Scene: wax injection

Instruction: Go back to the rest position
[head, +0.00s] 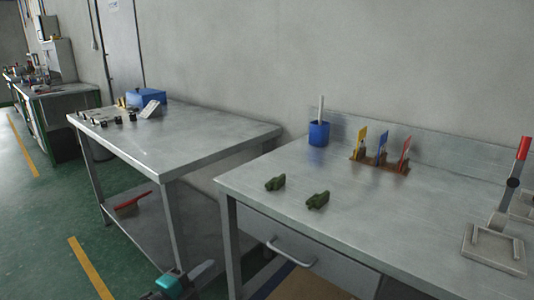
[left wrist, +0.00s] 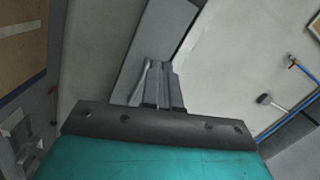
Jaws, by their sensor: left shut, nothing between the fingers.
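My left gripper (head: 202,273) shows at the bottom edge of the head view, low in front of the gap between the two metal tables. In the left wrist view its fingers (left wrist: 160,72) are together and hold nothing. Its teal and black housing fills the bottom of that view. My right gripper is in neither view.
The near metal table (head: 270,227) carries two green parts, a blue cup (head: 319,133), a rack of coloured cards (head: 380,163) and a red-handled press (head: 495,245). The left table (head: 190,138) holds a blue box (head: 146,97). Green floor is free at left.

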